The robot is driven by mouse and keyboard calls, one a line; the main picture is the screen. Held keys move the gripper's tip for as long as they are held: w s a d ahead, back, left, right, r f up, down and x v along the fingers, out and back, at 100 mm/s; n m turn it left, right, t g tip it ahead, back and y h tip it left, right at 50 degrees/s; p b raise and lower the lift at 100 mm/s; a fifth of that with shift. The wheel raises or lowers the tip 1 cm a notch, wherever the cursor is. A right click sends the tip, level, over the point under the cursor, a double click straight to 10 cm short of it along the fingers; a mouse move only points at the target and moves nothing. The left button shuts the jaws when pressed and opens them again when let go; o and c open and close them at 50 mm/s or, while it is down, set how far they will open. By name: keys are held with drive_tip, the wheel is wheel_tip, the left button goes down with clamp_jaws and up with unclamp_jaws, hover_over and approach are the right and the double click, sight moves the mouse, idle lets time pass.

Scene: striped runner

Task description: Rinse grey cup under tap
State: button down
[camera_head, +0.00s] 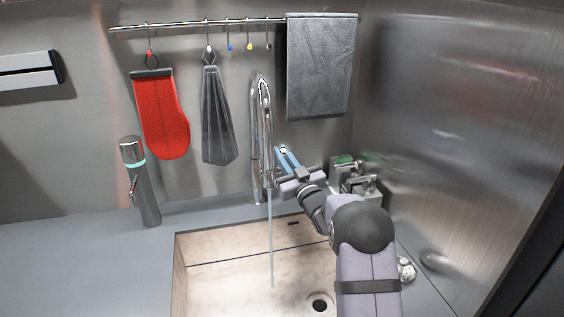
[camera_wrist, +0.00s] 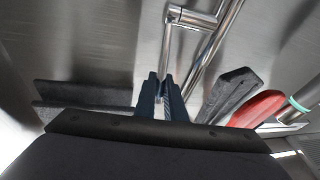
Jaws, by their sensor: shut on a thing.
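The chrome tap (camera_head: 262,130) stands behind the sink, and a thin stream of water (camera_head: 271,240) falls from it into the basin. My gripper (camera_head: 284,157), with blue fingers, is just right of the tap's neck. In the wrist view, its fingers (camera_wrist: 166,98) are shut around a thin metal rod, which looks like the tap lever (camera_wrist: 166,55), running down from the tap's side joint. The contact is partly hidden by the fingers. I see no grey cup in either view.
The sink (camera_head: 215,252) has a drain (camera_head: 319,303) at lower right. A tall dispenser (camera_head: 141,182) stands left of it; small bottles (camera_head: 345,170) stand behind my arm. A red mitt (camera_head: 161,115), grey cloth (camera_head: 218,117) and grey towel (camera_head: 320,68) hang from a rail (camera_head: 180,25).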

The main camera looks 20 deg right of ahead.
drive_tip(key=c, duration=1.8)
unclamp_jaws()
drive_tip(key=shift+s, duration=0.1)
drive_tip(key=shift+s+d+f, duration=0.15)
drive_tip(key=shift+s, duration=0.25)
drive_tip(key=shift+b+v, duration=1.2)
drive_tip(key=shift+v, duration=1.95)
